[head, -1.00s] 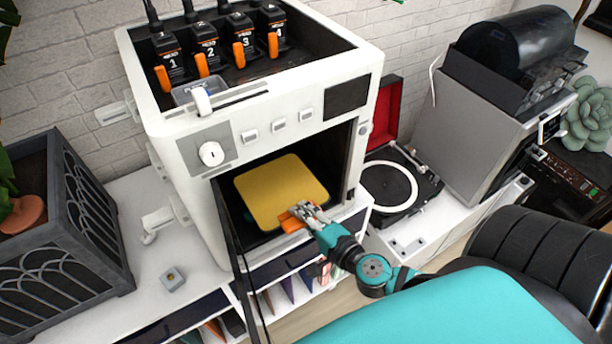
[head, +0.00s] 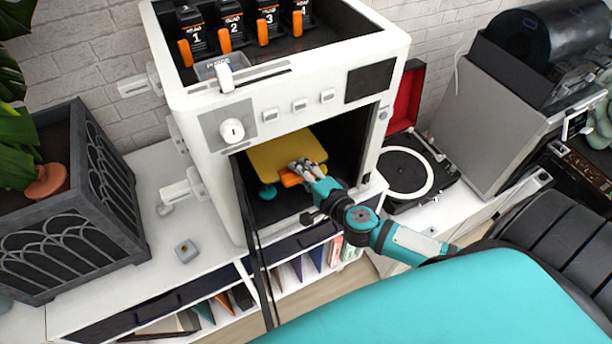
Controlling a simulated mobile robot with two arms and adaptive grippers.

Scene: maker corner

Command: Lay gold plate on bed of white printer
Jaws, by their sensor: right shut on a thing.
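The white printer (head: 215,160) stands on the white cabinet with its front chamber open and a dark glass door (head: 253,245) swung out at the left. The gold plate (head: 280,152) is inside the chamber, roughly level, its far edge partly behind the top of the opening. My right gripper (head: 298,172) reaches in from the front right and is shut on the plate's orange front tab (head: 291,180). A teal knob (head: 268,191) shows below the plate's left front. The bed is mostly hidden under the plate, and I cannot tell whether they touch. My left gripper is out of view.
A turntable (head: 408,172) with a red lid stands close right of the printer, and a grey machine (head: 490,110) beyond it. A dark planter (head: 75,215) stands at the left.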

